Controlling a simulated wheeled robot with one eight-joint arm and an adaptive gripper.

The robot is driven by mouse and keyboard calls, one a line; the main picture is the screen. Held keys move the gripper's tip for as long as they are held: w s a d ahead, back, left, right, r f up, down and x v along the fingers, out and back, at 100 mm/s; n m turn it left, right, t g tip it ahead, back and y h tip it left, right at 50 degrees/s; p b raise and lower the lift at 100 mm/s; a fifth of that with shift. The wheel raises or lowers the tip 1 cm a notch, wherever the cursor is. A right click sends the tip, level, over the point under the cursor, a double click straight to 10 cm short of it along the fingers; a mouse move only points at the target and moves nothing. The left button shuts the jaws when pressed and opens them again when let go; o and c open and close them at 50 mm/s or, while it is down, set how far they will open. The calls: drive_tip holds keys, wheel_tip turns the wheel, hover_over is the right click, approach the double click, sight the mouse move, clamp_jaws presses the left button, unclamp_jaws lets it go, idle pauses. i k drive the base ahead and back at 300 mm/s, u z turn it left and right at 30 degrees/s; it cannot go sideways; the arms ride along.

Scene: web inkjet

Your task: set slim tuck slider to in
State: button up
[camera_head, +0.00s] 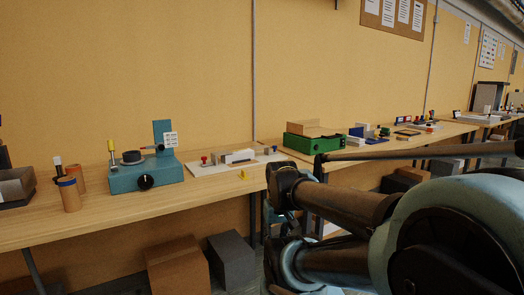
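I cannot tell for sure which part is the slim tuck slider; no readable label names it. A white flat fixture (212,170) on the bench has a pale block (238,156), a red knob (204,159) and a small blue part at its right end. To its left stands a teal machine (150,178) with a black dial and a small printed card. To its right is a green unit (312,140) with a tan top. My arm fills the lower right foreground, apart from these fixtures in the picture. I cannot make out my gripper's fingers.
The long wooden bench (85,218) runs along the yellow wall. Orange-brown cylinders (70,193) and a dark tray stand at left. A tiny yellow piece (243,175) sits near the bench's front edge. A brown box (178,266) and a grey box (231,259) are below.

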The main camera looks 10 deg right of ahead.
sight(267, 148)
drive_tip(key=u, duration=1.5)
drive_tip(key=k, duration=0.95)
drive_tip(key=z, duration=1.4)
drive_tip(key=i, duration=1)
